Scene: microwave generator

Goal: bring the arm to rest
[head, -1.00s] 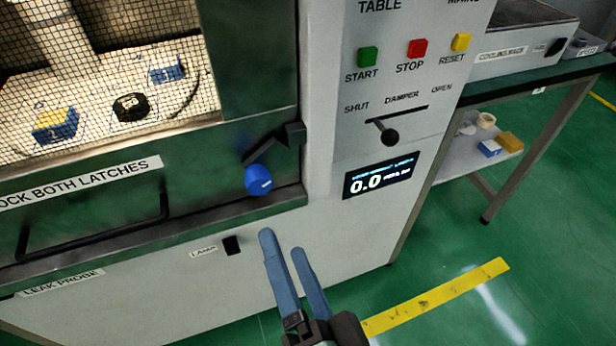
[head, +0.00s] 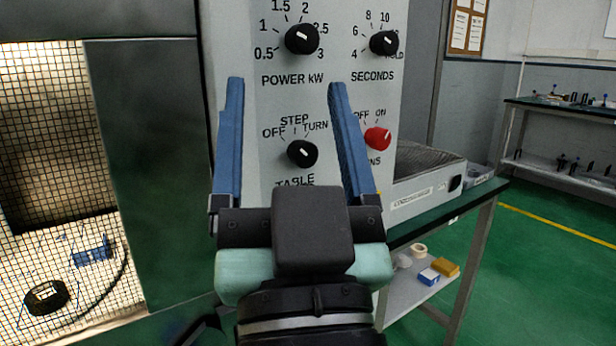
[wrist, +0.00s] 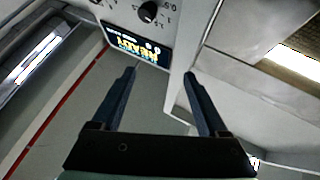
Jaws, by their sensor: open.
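My gripper (head: 283,88) is open and empty, its two blue fingers spread wide and pointing up in the head view. It stands in front of the control panel (head: 350,80), with the table knob (head: 302,153) showing between the fingers. In the wrist view my gripper (wrist: 158,72) is also open with nothing between the fingers. A lit display (wrist: 133,45) and a black knob (wrist: 148,12) show beyond the fingertips there. Whether the fingers touch the panel cannot be told.
A mesh window (head: 70,150) at left shows a black round thing (head: 46,297) and a blue block (head: 92,250) inside. The power knob (head: 302,39), seconds knob (head: 384,43) and red knob (head: 377,139) protrude from the panel. A bench (head: 445,220) stands right; green floor (head: 530,270) is open beyond.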

